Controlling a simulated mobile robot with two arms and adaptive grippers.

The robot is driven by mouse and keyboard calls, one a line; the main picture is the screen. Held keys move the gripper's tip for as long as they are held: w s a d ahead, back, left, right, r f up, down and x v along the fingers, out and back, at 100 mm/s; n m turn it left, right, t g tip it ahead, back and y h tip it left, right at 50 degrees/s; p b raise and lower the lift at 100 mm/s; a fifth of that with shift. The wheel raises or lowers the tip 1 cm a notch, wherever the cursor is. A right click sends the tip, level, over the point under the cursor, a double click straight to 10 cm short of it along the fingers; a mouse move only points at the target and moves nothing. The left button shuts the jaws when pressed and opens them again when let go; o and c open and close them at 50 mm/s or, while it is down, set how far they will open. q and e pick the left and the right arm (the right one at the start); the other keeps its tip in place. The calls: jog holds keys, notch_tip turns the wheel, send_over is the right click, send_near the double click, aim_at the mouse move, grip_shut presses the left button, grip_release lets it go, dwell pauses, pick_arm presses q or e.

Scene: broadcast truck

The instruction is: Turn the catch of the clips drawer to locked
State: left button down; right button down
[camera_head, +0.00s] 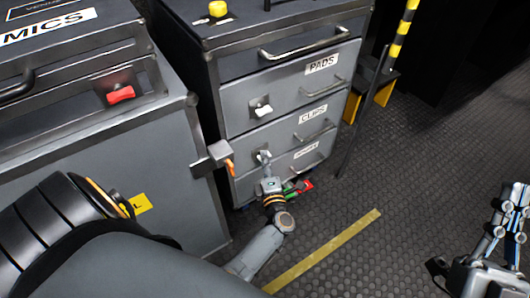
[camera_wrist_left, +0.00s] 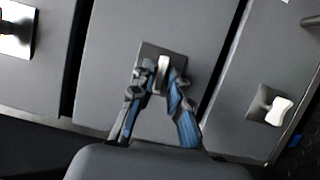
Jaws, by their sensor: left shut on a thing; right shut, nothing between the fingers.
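The clips drawer (camera_head: 285,135) is the middle drawer of the grey cabinet, with a "CLIPS" label, and looks closed. Its white catch (camera_wrist_left: 163,68) sits on a dark square plate in the left wrist view. My left gripper (camera_head: 265,162) is at this drawer front and hides most of the catch in the head view. In the left wrist view its two fingertips (camera_wrist_left: 160,82) are on either side of the catch, shut on it. My right gripper (camera_head: 512,207) is shut and empty, over the floor at far right.
The pads drawer (camera_head: 290,85) above has its own white catch (camera_head: 263,109). A grey case marked "MICS" with a red catch (camera_head: 121,95) stands at left. An orange-tipped bracket (camera_head: 219,151) is close beside my left gripper.

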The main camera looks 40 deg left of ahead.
pick_arm(q)
jog(key=shift+m+p, duration=0.3)
jog(key=shift+p, duration=0.05)
pick_arm(e)
jog(key=shift+w+a+f+g+h, duration=0.1)
jog(key=shift+w+f+g+h, duration=0.05)
jog(key=shift+w+f+g, duration=0.4)
jog(key=shift+w+d+f+g+h, duration=0.1)
jog(key=shift+w+f+g, duration=0.15)
jog(key=shift+f+g, duration=0.25)
jog(key=shift+w+a+f+g+h, duration=0.15)
jog(key=shift+w+f+g, duration=0.25)
jog(key=shift+f, duration=0.3)
pick_arm(q)
jog(key=c, duration=1.5)
grip_release()
